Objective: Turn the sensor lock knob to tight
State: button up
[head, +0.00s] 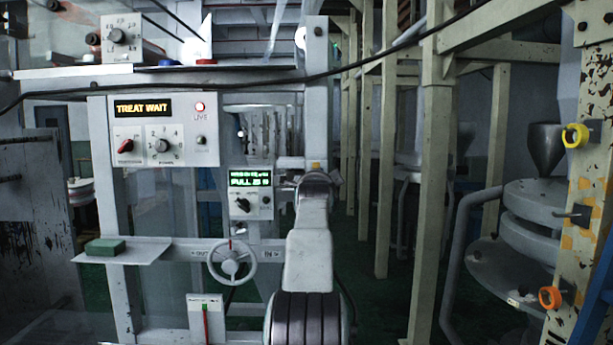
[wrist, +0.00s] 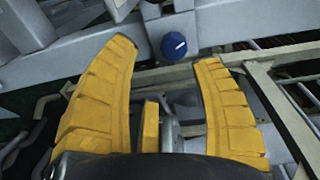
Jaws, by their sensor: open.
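A dark blue round knob (wrist: 174,45) with a small pale mark shows in the wrist view, on a grey metal frame. No label can be read beside it, so I cannot confirm it is the sensor lock knob. My gripper (wrist: 166,54) is open, with one yellow finger on each side of the picture. The knob appears between and beyond the fingertips, and nothing is held. In the head view my own arm covers most of the gripper, and the blue knob cannot be made out.
A panel reading "TREAT WAIT" (head: 144,107) and a smaller green display box (head: 250,181) stand left of my arm. A handwheel (head: 232,262) and a shelf with a green block (head: 105,247) are lower left. Posts and machinery (head: 531,215) fill the right. Metal rails (wrist: 270,105) cross the wrist view.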

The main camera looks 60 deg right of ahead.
jog(key=shift+w+d+r+m+h+p, duration=0.2)
jog(key=shift+w+d+m+p, duration=0.4)
jog(key=shift+d+m+p, duration=0.65)
jog(key=shift+w+d+r+m+h+p, duration=0.1)
jog(key=shift+w+d+r+m+p, duration=0.3)
jog(key=shift+d+p, duration=0.95)
jog(key=shift+w+d+r+m+h+p, duration=0.1)
jog(key=shift+w+d+m+p, duration=0.8)
jog(key=shift+p, duration=0.9)
jog(key=shift+s+a, duration=0.1)
grip_shut()
